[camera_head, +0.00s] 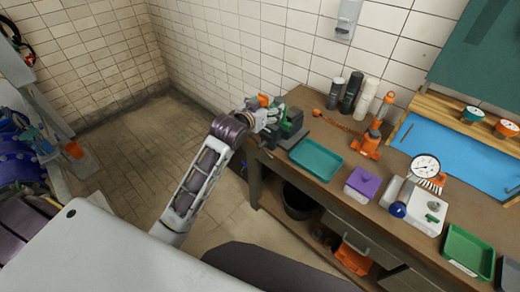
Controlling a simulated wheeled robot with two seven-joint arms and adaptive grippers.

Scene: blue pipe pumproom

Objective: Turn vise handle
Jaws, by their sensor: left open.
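A dark green and grey vise (290,121) stands at the near left corner of the workbench (325,185). My left arm reaches in from below, and my left gripper (270,112) is open right at the vise's left side, overlapping it in the picture. I cannot tell whether the fingers touch it. The vise handle cannot be made out clearly; the gripper and wrist cover that side. My right gripper is not in view.
On the bench are a teal tray (316,159), a purple-lidded box (362,184), an orange stand tool (371,140), a dial gauge (425,166) and a green tray (468,251). Several bottles (351,92) stand by the tiled wall. A dark bucket (299,201) sits below. Open floor lies left of the bench.

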